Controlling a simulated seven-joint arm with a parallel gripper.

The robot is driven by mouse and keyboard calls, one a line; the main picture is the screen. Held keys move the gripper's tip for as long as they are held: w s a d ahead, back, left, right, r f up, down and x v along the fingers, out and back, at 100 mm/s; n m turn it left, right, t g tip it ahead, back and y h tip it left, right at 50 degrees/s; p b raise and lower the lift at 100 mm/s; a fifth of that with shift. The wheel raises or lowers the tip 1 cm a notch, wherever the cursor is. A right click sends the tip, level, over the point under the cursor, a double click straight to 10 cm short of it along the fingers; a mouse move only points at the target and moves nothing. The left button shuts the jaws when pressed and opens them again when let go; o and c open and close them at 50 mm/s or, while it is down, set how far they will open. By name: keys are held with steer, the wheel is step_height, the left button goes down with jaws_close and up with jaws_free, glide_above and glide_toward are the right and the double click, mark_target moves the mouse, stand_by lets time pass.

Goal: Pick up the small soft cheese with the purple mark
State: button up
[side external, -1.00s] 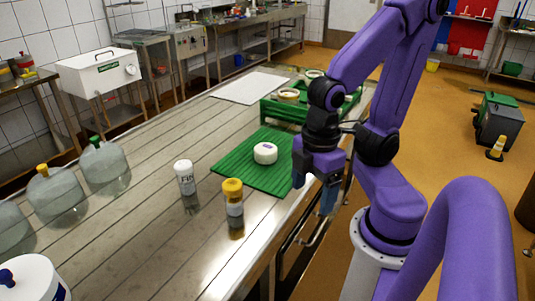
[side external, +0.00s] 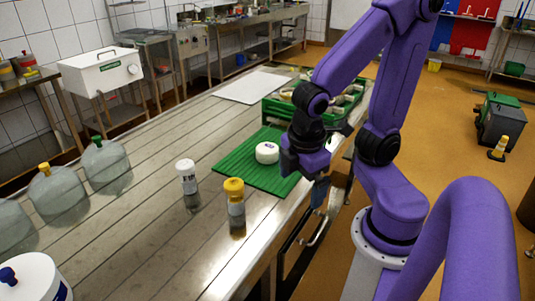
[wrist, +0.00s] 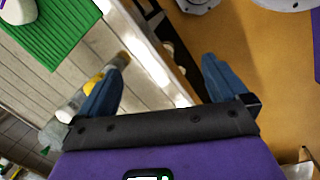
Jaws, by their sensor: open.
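The small soft cheese (side external: 267,153) is a white round with a small purple mark on its top. It sits on a green ribbed mat (side external: 240,170) on the steel table. In the wrist view, the cheese (wrist: 18,10) is at the top left corner, partly cut off, on the green mat (wrist: 58,28). My gripper (side external: 318,190) is over the table's front edge, to the right of the cheese and apart from it. In the wrist view, the blue fingers of my gripper (wrist: 160,75) are spread wide with nothing between them.
A green crate (side external: 290,112) with several pieces inside stands behind the mat. A white-capped bottle (side external: 187,178) and a yellow-capped jar (side external: 235,205) stand left and in front of the mat. A white board (side external: 250,87) lies at the back. Large clear jugs (side external: 105,165) line the far left.

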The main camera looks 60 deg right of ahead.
steer(key=w+d+f+n+t+h, duration=0.1)
steer(key=w+d+f+n+h, duration=0.2)
steer(key=w+d+h, duration=0.7)
steer(key=n+t+h, duration=0.1)
steer(key=n+h, duration=0.1)
steer(key=n, duration=0.3)
glide_above(264, 155)
steer(key=f, duration=0.5)
steer(key=shift+d, duration=0.3)
steer(key=shift+w+d+f, duration=0.15)
steer(key=shift+d+f, duration=0.1)
steer(key=shift+f, duration=2.5)
step_height(264, 155, down, 2)
steer(key=shift+f, duration=0.1)
steer(key=shift+x, duration=1.45)
steer(key=shift+w, duration=0.1)
